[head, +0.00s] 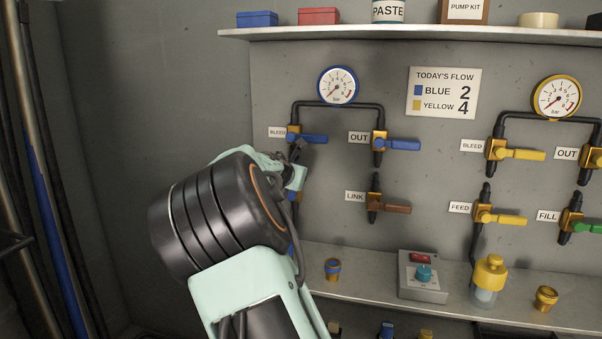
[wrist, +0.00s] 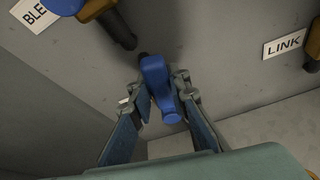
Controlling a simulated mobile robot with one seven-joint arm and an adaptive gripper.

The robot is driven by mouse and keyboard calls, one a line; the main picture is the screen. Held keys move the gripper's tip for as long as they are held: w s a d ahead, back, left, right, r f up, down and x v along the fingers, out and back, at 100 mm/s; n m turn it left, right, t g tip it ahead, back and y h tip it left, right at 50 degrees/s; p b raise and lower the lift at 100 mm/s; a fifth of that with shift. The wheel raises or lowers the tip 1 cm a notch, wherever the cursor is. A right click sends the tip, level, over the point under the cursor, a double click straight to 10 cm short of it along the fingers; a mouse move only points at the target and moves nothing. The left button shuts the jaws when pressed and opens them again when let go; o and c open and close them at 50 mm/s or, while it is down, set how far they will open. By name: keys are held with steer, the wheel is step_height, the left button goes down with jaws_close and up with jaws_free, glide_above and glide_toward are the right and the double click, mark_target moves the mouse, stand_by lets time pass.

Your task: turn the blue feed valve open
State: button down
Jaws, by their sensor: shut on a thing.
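The blue feed valve is mostly hidden behind my arm in the head view; a little brass and blue shows beside the arm. In the wrist view its blue handle (wrist: 157,80) stands between the two fingers of my gripper (wrist: 160,95), which is shut on it. The handle's pivot and exact angle are hard to judge. In the head view the fingers are hidden behind my wrist. The blue gauge (head: 337,85) above has its needle toward the lower left.
The blue bleed valve (head: 313,139) is just above my wrist, with the blue out valve (head: 403,145) and brown link valve (head: 390,208) to the right. Yellow valves (head: 506,218) are farther right. A lower shelf (head: 365,291) holds a control box (head: 423,277) and a yellow-capped bottle (head: 489,280).

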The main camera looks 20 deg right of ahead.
steer(key=shift+w+a+r+n+g+h+p, duration=0.3)
steer(key=shift+w+a+n+h+p, duration=0.25)
steer(key=shift+n+p, duration=0.4)
steer(key=shift+f, duration=0.1)
steer(key=c, duration=1.8)
jaws_free()
steer(key=shift+f, duration=0.1)
steer(key=shift+s, duration=0.1)
steer(key=v, duration=1.2)
